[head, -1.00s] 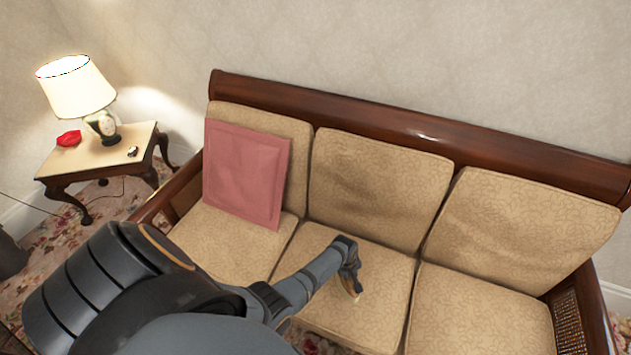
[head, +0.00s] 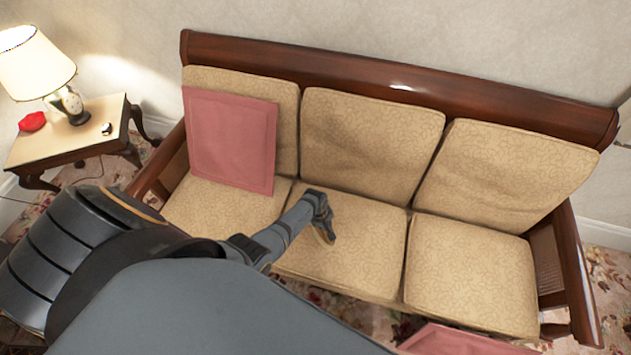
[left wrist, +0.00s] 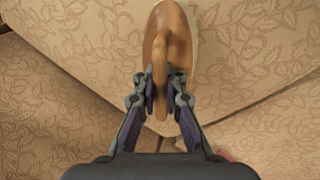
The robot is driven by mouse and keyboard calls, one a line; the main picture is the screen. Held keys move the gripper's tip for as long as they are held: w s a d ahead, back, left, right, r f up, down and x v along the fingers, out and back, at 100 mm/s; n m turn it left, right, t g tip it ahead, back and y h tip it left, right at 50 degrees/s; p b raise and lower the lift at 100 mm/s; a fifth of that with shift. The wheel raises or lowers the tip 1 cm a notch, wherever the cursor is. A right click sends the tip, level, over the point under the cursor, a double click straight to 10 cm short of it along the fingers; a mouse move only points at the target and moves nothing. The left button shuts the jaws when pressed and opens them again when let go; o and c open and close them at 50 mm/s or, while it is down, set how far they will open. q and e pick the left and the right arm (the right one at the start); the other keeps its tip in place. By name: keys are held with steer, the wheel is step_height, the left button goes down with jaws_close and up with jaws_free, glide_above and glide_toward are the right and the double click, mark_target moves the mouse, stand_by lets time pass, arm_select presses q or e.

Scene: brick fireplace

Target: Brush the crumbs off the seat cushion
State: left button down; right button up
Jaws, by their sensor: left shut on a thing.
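The sofa has three tan patterned seat cushions, and the middle seat cushion (head: 350,255) lies under my left gripper (head: 322,218). In the left wrist view my left gripper (left wrist: 161,88) is shut on the handle of a wooden brush (left wrist: 184,28). The brush has a brown back and a pale edge along its right side. The brush (head: 327,235) is small in the head view, at or just above the middle cushion; I cannot tell whether it touches. No crumbs can be made out. My right gripper is not in view.
A pink pillow (head: 232,140) leans on the left backrest. A side table (head: 60,138) at the left holds a lamp (head: 35,65), a red object (head: 33,121) and a small dark item. Another pink item (head: 465,342) shows at the bottom edge. The right seat cushion (head: 470,275) is bare.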

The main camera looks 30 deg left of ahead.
arm_select(q)
steer(key=shift+s+a+r, duration=0.1)
steer(key=shift+a+r, duration=0.05)
steer(key=shift+a, duration=0.25)
step_height(320, 180, up, 3)
steer(key=shift+a+f+p, duration=0.1)
steer(key=shift+p, duration=1.05)
step_height(320, 180, up, 3)
steer(key=p, duration=0.3)
step_height(320, 180, up, 2)
steer(key=shift+r+p, duration=0.2)
steer(key=shift+p, duration=1)
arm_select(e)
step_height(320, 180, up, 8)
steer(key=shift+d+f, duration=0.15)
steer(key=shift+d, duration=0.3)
arm_select(q)
steer(key=shift+f, duration=0.1)
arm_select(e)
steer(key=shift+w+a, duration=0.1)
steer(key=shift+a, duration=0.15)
